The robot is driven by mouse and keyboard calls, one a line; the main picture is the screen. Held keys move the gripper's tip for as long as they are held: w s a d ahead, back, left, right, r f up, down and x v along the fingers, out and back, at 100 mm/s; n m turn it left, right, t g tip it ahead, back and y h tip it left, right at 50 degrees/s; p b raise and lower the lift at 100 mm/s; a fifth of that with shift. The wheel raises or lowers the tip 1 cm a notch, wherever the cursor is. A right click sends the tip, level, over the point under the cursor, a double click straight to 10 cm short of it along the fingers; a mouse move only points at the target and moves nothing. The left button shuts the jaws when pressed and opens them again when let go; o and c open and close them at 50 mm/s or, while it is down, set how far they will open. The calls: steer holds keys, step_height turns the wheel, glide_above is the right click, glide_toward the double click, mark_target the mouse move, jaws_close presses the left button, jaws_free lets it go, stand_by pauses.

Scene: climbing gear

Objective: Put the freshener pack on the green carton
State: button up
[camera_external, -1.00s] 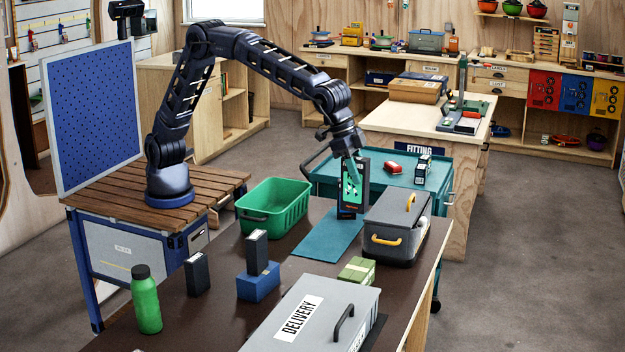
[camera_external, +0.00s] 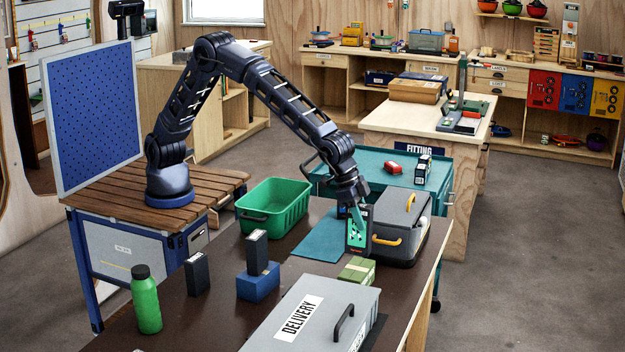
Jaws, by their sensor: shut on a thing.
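The pack's lower end shows just above or behind the carton in the picture. I cannot tell the exact gap between them.
A grey box with a yellow handle (camera_external: 388,242) stands close right of the pack. The grey DELIVERY box (camera_external: 345,300) is in front of the carton. A green bin (camera_external: 255,212), a teal mat (camera_external: 318,247), a blue block (camera_external: 258,288) and a green bottle (camera_external: 146,305) are to the left.

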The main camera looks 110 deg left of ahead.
mark_target(361, 233)
steer(key=shift+f, duration=2.45)
steer(key=shift+f, duration=0.15)
steer(key=o, duration=1)
steer(key=v, duration=1.2)
steer(key=s+a+r, duration=0.6)
steer(key=s, duration=0.3)
steer(key=s+a+r, duration=0.5)
steer(key=s+a, duration=0.1)
steer(key=s, duration=0.3)
steer(key=s+a+r, duration=0.6)
steer(key=s, duration=0.3)
steer(key=s+a+f, duration=0.2)
steer(key=s+a, duration=0.1)
steer(key=s, duration=1.2)
steer(key=s+a+f, duration=0.2)
steer(key=s+a, duration=0.2)
steer(key=s, duration=1)
steer(key=shift+s, duration=0.4)
